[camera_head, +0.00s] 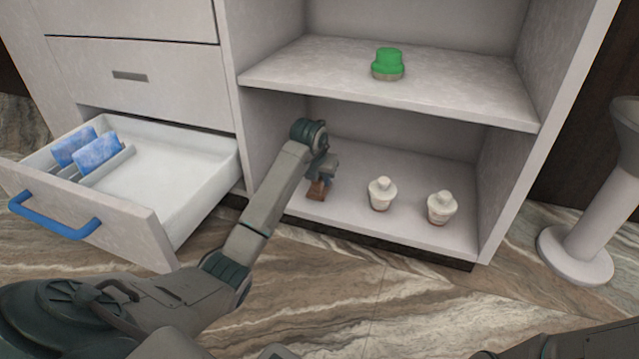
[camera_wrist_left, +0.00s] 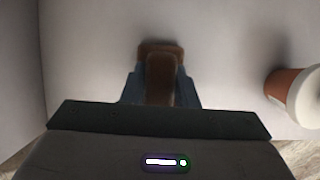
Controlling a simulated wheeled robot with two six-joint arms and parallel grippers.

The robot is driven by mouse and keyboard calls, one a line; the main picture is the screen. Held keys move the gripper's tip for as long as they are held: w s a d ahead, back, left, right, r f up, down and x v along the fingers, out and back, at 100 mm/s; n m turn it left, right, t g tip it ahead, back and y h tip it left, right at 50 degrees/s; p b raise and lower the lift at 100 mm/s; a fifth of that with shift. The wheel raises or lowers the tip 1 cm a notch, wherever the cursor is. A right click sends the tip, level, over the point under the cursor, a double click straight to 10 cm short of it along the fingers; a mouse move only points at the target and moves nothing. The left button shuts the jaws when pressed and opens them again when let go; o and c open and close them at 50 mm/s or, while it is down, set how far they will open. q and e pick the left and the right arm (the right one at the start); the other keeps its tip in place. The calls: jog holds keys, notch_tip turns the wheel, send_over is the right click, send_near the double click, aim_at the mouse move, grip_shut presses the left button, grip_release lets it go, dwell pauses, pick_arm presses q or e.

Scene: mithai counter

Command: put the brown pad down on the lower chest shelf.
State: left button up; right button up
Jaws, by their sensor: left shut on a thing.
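The brown pad (camera_head: 317,190) is in the jaws of my left gripper (camera_head: 322,178), inside the lower compartment of the chest. The pad also shows in the left wrist view (camera_wrist_left: 160,75), between the fingers of my left gripper (camera_wrist_left: 160,90). The lower chest shelf (camera_head: 345,215) is a pale board beneath it. The pad is low over the left part of this shelf; I cannot tell whether it touches the board. My right gripper is not visible; only a dark part of mine shows at the bottom right.
Two white containers with brown bases, one at the middle (camera_head: 381,193) and one further right (camera_head: 441,207), stand on the lower shelf. A green object (camera_head: 387,63) sits on the upper shelf (camera_head: 460,85). An open drawer (camera_head: 160,215) with blue packets is at left. A grey pedestal (camera_head: 590,235) stands right.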

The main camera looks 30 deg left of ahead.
pick_arm(q)
jog(key=shift+r, duration=0.15)
jog(key=o, duration=1)
jog(key=shift+f, duration=0.2)
jog(key=shift+r, duration=0.1)
